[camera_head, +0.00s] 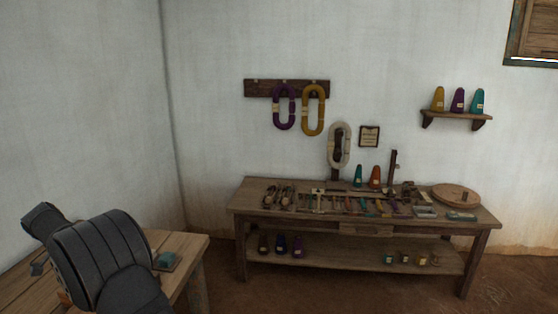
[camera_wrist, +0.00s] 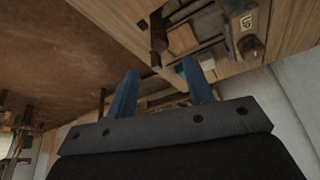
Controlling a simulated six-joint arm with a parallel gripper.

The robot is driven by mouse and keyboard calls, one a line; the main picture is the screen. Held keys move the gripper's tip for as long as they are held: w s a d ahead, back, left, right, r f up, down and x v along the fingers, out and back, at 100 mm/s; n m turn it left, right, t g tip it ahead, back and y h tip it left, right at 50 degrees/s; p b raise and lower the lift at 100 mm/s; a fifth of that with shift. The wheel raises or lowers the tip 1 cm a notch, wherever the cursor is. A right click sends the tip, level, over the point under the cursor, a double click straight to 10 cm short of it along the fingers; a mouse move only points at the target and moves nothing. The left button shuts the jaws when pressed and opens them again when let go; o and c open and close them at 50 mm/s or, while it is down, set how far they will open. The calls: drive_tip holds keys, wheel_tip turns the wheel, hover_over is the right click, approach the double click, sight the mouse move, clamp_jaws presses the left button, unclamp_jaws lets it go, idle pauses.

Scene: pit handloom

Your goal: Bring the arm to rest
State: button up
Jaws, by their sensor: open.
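My gripper (camera_wrist: 160,74) shows in the wrist view with its two blue fingers apart. Nothing is seen between them. In the head view my dark arm stands at the lower left, in front of a wooden table (camera_head: 188,245), and its fingers cannot be made out there. A small teal item on a flat base (camera_head: 166,261) lies on this table just right of the arm.
A wooden workbench (camera_head: 480,220) with many small tools stands along the back wall. Yarn hanks hang from a rack (camera_head: 288,88) above it. A shelf (camera_head: 456,117) holds several cones. Open floor (camera_head: 215,285) lies between table and bench.

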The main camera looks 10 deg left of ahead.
drive_tip(key=v, duration=0.9)
drive_tip(key=x, duration=1.7)
drive_tip(key=shift+f, duration=0.3)
drive_tip(key=shift+d+r+n+y, duration=0.1)
drive_tip(key=shift+r+n+y, duration=0.25)
drive_tip(key=shift+n, duration=0.55)
drive_tip(key=n+y, duration=0.1)
drive_tip(key=n, duration=0.2)
drive_tip(key=shift+d+n, duration=0.1)
drive_tip(key=shift+n, duration=0.3)
drive_tip(key=n+y, duration=0.1)
drive_tip(key=n, duration=0.2)
drive_tip(key=shift+d+y, duration=0.1)
drive_tip(key=shift+y, duration=0.25)
drive_tip(key=v, duration=1)
drive_tip(key=shift+r+n, duration=0.3)
